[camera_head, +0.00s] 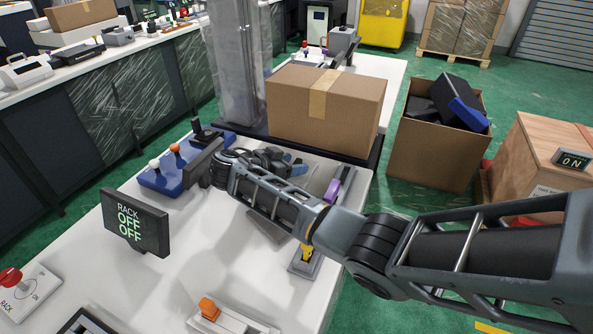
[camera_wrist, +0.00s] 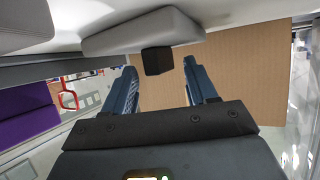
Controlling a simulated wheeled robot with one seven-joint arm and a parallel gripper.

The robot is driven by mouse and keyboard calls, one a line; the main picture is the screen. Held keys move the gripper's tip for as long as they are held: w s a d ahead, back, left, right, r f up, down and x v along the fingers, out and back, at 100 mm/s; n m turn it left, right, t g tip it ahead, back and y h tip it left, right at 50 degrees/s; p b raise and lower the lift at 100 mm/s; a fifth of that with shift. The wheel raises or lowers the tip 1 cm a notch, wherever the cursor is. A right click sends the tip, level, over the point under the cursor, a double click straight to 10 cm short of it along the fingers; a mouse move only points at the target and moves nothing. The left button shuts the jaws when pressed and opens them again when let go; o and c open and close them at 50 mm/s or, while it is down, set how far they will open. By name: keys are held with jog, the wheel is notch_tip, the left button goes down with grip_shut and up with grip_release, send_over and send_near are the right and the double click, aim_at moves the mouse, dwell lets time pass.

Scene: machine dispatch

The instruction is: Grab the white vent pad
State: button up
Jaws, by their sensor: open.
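In the wrist view, a pale grey-white pad (camera_wrist: 140,30) with a black block (camera_wrist: 157,57) on it shows near the top; I take it for the white vent pad. My gripper's two blue fingers (camera_wrist: 160,72) are open, with the black block just beyond and between their tips. Contact cannot be told. In the head view, my gripper (camera_head: 288,162) reaches low over the white table (camera_head: 180,265), close in front of the taped carton. I cannot make out the pad there; my gripper and arm cover that area.
The cardboard carton (camera_head: 325,110) stands right behind my gripper. A purple-topped piece (camera_head: 338,187) is to its right. A blue lever box (camera_head: 162,178) and a RACK OFF OFF display (camera_head: 136,222) stand left. A yellow-handled switch (camera_head: 305,257) and orange-knobbed switch (camera_head: 209,309) are nearer.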

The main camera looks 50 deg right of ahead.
jog(key=shift+c, duration=0.2)
grip_shut()
jog(key=shift+r, duration=0.1)
dwell(0.4)
